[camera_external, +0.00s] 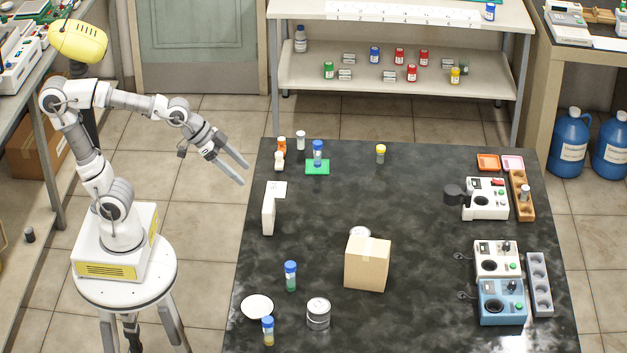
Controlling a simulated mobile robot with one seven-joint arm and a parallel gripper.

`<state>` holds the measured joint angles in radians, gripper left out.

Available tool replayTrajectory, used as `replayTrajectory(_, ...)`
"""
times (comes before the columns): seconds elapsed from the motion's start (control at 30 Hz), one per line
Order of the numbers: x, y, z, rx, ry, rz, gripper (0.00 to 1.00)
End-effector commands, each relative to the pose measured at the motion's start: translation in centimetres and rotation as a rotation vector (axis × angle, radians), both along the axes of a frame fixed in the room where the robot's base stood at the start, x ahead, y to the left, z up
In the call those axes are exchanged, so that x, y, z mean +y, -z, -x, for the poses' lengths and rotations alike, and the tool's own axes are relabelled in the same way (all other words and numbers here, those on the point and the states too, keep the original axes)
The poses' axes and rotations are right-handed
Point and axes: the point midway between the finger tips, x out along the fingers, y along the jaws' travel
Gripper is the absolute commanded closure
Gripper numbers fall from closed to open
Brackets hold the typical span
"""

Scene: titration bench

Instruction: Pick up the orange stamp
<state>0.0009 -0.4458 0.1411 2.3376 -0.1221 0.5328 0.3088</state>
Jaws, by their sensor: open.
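A small orange upright object (281,145) stands near the far left corner of the black table (420,190); it looks like the orange stamp, but it is too small to be sure. A small white object (279,161) stands just in front of it and may hide its lower part. My gripper (245,174) is open and empty. It is in the air left of the orange object, by the table's left edge, with its fingers pointing down and right.
A white-capped vial (300,140) and a blue-capped tube (318,153) on a green base (318,168) stand close by to the right. A cardboard box (367,264) stands mid-table. The table's middle back is mostly clear.

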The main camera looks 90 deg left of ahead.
Motion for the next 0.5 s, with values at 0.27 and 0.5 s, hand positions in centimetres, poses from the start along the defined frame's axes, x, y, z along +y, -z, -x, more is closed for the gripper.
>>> replayTrajectory(0.27,10.6,6.1,-10.9,-0.188,-0.045,-0.268,0.32)
replayTrajectory(0.5,20.9,10.1,-8.9,-0.074,0.179,-0.835,0.32)
